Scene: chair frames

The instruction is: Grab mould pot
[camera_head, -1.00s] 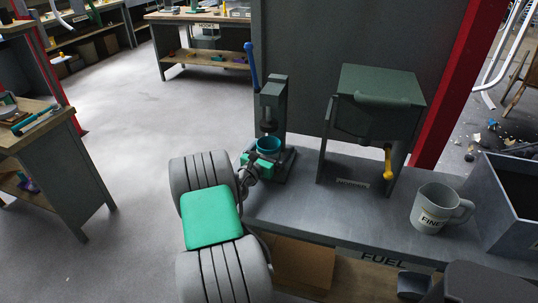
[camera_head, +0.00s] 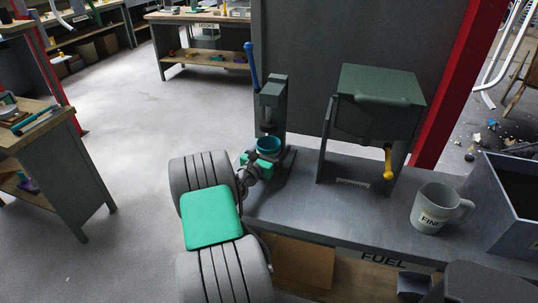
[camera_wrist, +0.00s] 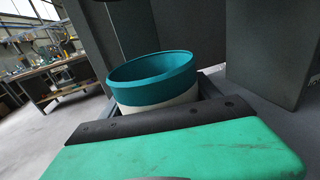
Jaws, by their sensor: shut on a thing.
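The mould pot (camera_head: 269,144) is a round cup with a teal rim, under the head of a dark upright press (camera_head: 271,95) with a blue lever. In the wrist view the pot (camera_wrist: 155,80) shows a teal upper band over a pale lower body, and its mouth is open at the top. My gripper (camera_head: 257,165), with green finger pads, is at the pot's near side and shut on it. In the wrist view one green finger (camera_wrist: 190,145) hides the pot's lower part. I cannot tell whether the pot touches the press base.
A dark green box-shaped machine (camera_head: 375,103) with a yellow handle stands right of the press. A grey mug (camera_head: 434,209) marked FINE and a grey bin (camera_head: 498,195) stand further right on the bench. The bench top (camera_head: 330,215) between is clear.

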